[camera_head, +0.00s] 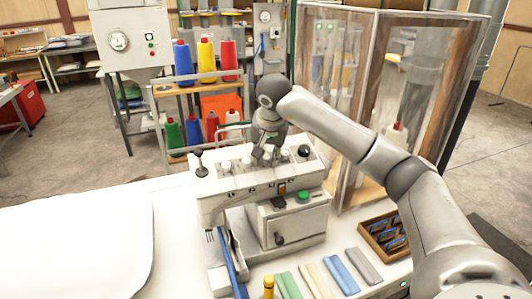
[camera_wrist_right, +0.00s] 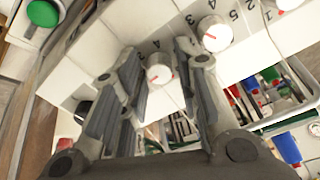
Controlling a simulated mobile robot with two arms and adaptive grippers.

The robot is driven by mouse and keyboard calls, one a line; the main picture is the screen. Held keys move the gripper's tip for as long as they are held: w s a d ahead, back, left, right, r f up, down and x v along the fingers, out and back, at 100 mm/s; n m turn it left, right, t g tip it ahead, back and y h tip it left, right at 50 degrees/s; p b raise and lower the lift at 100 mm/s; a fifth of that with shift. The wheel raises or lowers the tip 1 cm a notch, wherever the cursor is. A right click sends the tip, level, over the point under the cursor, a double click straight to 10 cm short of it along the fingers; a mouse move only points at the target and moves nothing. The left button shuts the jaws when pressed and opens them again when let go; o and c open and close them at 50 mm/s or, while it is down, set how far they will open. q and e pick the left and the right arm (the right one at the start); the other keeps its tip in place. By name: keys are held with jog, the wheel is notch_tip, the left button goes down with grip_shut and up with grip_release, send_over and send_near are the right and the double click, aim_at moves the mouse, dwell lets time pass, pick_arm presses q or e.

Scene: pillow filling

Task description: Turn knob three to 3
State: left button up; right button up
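A white sewing-room machine (camera_head: 258,184) stands on the white table with a row of knobs along its top. In the right wrist view, a white knob with a red mark (camera_wrist_right: 159,74) lies between the two fingers of my right gripper (camera_wrist_right: 160,88). The fingers stand apart with a gap on both sides of it; whether either touches it I cannot tell. A second white knob (camera_wrist_right: 214,34) with a red mark and printed numerals sits beside it. In the head view my right gripper (camera_head: 263,152) points down over the knob row and hides part of it. My left gripper is not in view.
A black knob (camera_head: 304,151) and a green button (camera_head: 303,196) are on the machine's right side. A clear-walled cabinet (camera_head: 340,110) stands close behind it. Thread cones (camera_head: 206,58) stand on a rack behind. Coloured strips (camera_head: 340,274) and a wooden tray (camera_head: 366,232) lie at front right.

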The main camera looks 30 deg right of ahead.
jog(key=shift+c, duration=1.3)
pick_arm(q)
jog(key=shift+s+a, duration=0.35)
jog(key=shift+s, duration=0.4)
pick_arm(e)
grip_shut()
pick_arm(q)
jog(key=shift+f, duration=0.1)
pick_arm(e)
jog(key=m+b, duration=0.1)
jog(key=m, duration=0.4)
jog(key=shift+w+m, duration=0.1)
jog(key=shift+m, duration=0.3)
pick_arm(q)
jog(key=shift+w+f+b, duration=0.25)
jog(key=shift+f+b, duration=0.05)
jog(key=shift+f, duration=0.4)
pick_arm(e)
jog(key=m, duration=0.5)
jog(key=shift+r+m+g, duration=0.15)
jog(key=shift+m+g, duration=0.25)
jog(key=shift+m, duration=0.3)
